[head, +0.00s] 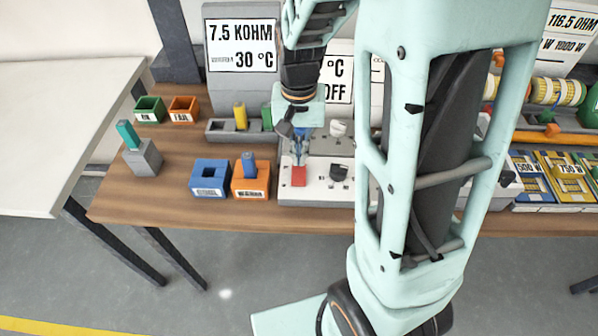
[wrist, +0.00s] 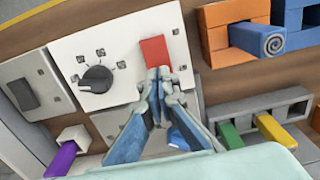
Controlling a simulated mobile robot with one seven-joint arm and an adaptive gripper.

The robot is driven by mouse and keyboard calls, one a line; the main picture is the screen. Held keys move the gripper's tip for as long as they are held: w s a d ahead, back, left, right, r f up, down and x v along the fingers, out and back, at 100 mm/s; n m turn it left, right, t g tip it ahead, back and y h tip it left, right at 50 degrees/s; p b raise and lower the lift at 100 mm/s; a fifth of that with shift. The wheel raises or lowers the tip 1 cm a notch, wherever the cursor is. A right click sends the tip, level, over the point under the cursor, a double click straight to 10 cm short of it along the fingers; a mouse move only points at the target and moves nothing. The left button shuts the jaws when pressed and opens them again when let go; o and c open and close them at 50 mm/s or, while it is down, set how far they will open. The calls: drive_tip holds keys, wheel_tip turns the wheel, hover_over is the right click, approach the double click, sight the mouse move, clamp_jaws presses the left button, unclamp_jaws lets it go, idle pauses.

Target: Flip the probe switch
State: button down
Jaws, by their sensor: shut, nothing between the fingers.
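A red block-shaped switch (head: 299,174) stands on the front left of a white panel (head: 322,192). It also shows in the wrist view (wrist: 155,50), just beyond my fingertips. My gripper (head: 299,160) points down at the red switch, with its fingers together and nothing between them. In the wrist view my gripper (wrist: 159,74) is at the near edge of the red switch; I cannot tell whether it touches. No label reading "probe" is legible.
An orange block holder (head: 250,188) with a blue peg and a blue holder (head: 208,184) stand left of the panel. A grey rack (head: 222,133) with a yellow peg is behind. A display (head: 241,45) reads 7.5 KOHM and 30 °C. My arm hides the panel's right side.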

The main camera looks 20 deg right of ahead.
drive_tip(key=shift+f+b, duration=0.85)
drive_tip(key=shift+f, duration=0.3)
idle(0.6)
drive_tip(key=shift+r, duration=0.15)
drive_tip(key=shift+r+p, duration=2.95)
drive_tip(key=shift+r, duration=0.5)
